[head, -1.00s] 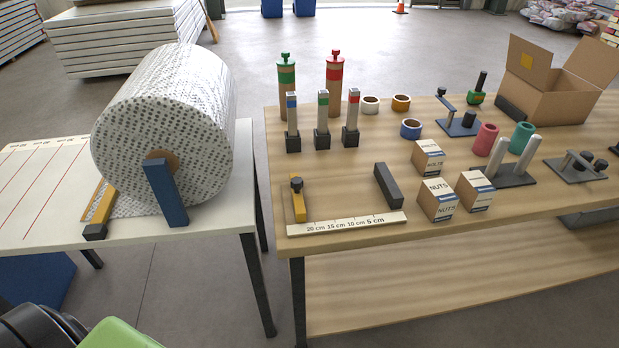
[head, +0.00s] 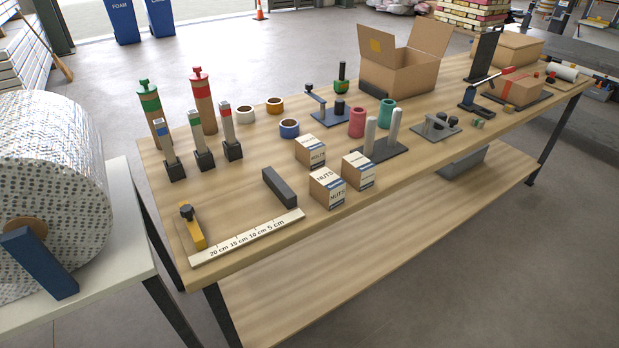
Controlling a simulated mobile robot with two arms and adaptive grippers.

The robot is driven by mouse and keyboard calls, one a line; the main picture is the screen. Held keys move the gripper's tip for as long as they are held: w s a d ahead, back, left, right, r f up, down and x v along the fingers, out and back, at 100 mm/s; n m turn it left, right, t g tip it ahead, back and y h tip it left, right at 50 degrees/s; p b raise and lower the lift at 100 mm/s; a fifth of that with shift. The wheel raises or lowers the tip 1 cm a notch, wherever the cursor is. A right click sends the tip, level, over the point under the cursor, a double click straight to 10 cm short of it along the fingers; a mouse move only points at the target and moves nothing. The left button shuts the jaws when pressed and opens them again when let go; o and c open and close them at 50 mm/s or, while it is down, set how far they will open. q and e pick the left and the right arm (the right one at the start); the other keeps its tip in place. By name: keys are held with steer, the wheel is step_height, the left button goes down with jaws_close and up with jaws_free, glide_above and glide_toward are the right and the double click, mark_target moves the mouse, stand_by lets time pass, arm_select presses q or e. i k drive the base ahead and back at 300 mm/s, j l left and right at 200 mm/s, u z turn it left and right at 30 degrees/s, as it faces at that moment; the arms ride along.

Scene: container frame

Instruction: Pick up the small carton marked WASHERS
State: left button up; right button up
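Three small cartons with blue bands stand close together on the wooden bench (head: 235,225). The front carton (head: 327,188) reads NUTS. The back carton (head: 310,151) carries a label that looks like BOLTS. The right carton (head: 358,171) has a label too small to read; it stands just right of the NUTS carton. No carton in view can be clearly read as WASHERS. Neither of my grippers is in view.
A ruler (head: 247,238) and a dark bar (head: 280,187) lie left of the cartons. A post stand (head: 385,150) is close behind them at right. An open cardboard box (head: 405,72) stands farther back. The bubble-wrap roll (head: 50,190) is at left.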

mark_target(357, 170)
steer(key=i+l+u, duration=0.1)
steer(key=u, duration=0.95)
steer(key=l+u, duration=0.25)
steer(key=l, duration=0.25)
steer(key=l+u, duration=0.25)
steer(key=l, duration=0.25)
steer(key=l+u, duration=0.25)
steer(key=l, duration=0.2)
steer(key=k+l+u, duration=0.25)
steer(key=l, duration=0.25)
steer(key=l+u, duration=0.25)
steer(key=l, duration=0.2)
steer(key=k, duration=0.05)
